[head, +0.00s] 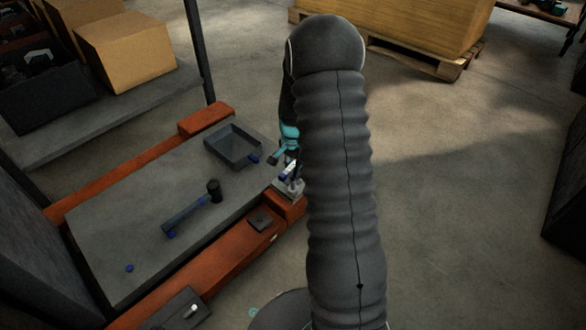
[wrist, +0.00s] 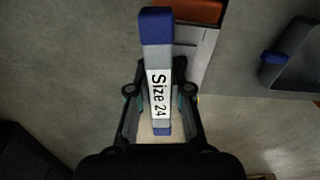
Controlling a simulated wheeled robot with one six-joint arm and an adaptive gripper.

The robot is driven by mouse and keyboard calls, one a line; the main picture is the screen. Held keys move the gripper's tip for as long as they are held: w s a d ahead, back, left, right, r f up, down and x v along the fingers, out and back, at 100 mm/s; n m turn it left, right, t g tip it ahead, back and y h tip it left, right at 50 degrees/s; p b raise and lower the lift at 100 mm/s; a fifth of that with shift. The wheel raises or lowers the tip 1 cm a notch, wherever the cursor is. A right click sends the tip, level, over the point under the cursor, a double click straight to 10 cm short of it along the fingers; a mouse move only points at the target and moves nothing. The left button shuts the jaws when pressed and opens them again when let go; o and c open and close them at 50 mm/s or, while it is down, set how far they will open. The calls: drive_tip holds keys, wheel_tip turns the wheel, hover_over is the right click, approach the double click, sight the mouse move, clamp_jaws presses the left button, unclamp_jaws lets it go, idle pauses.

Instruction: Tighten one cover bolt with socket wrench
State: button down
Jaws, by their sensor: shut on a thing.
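My gripper (wrist: 160,92) is shut on a grey bar-shaped tool with blue ends, labelled "Size 24" (wrist: 158,85), which I take to be the socket wrench. In the head view my gripper (head: 287,170) is partly hidden behind my arm, beside the right end of the grey worktop. The held tool shows there only as a small pale and blue piece. Its socket end cannot be made out. I cannot pick out a cover bolt for certain in either view.
The grey worktop (head: 140,220) has orange beams along its edges. Cardboard boxes (head: 125,50) stand at upper left, a pallet (head: 430,62) at the back.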

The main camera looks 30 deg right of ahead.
drive_tip(key=m, duration=0.9)
drive_tip(key=shift+w+m, duration=0.1)
drive_tip(key=shift+m, duration=0.3)
drive_tip(key=m, duration=0.8)
drive_tip(key=shift+m, duration=0.3)
